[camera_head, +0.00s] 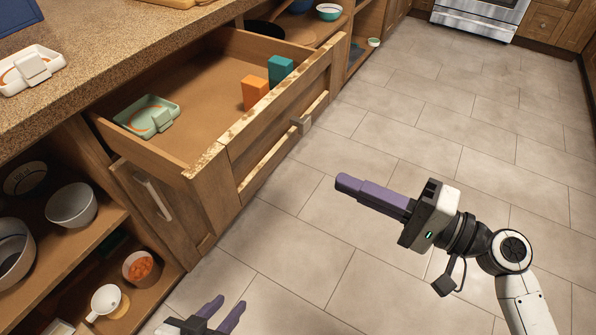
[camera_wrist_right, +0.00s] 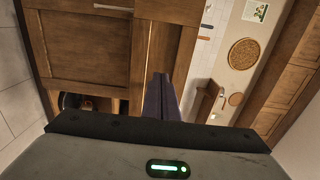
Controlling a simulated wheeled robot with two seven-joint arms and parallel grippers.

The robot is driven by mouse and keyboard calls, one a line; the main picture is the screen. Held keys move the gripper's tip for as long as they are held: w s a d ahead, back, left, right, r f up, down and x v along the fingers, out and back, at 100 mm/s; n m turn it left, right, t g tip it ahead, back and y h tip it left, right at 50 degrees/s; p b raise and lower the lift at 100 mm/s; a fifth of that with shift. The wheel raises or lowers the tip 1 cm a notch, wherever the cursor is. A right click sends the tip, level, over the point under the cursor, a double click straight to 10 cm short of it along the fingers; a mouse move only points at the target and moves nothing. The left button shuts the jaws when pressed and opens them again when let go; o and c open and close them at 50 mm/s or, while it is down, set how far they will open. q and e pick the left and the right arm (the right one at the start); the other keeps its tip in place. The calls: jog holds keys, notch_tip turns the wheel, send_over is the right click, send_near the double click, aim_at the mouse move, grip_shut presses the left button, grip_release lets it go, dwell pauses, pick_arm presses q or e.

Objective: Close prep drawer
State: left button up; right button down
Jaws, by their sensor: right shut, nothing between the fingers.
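The prep drawer (camera_head: 205,88) is pulled well out of the counter in the head view, its worn wooden front (camera_head: 275,115) facing right. A grey-brown handle (camera_head: 301,124) sits on that front. Inside lie a pale green tray-like item (camera_head: 148,116), an orange block (camera_head: 255,92) and a teal block (camera_head: 281,69). My right gripper (camera_head: 345,183) is shut and empty, in the air to the right of the drawer front and apart from it. Its purple fingers also show in the right wrist view (camera_wrist_right: 162,90). My left gripper (camera_head: 226,313) is open and empty at the bottom edge, below the drawer.
The speckled countertop (camera_head: 120,65) holds a white tray-like item (camera_head: 30,70). Open shelves below hold bowls (camera_head: 71,204) and a white mug (camera_head: 106,301). A cabinet door with a handle (camera_head: 153,194) is under the drawer. The tiled floor (camera_head: 450,130) is clear on the right.

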aim_at(266, 149)
jog(key=p+x, duration=0.1)
jog(key=x, duration=1.2)
jog(key=shift+w+a, duration=0.2)
jog(key=shift+a, duration=0.15)
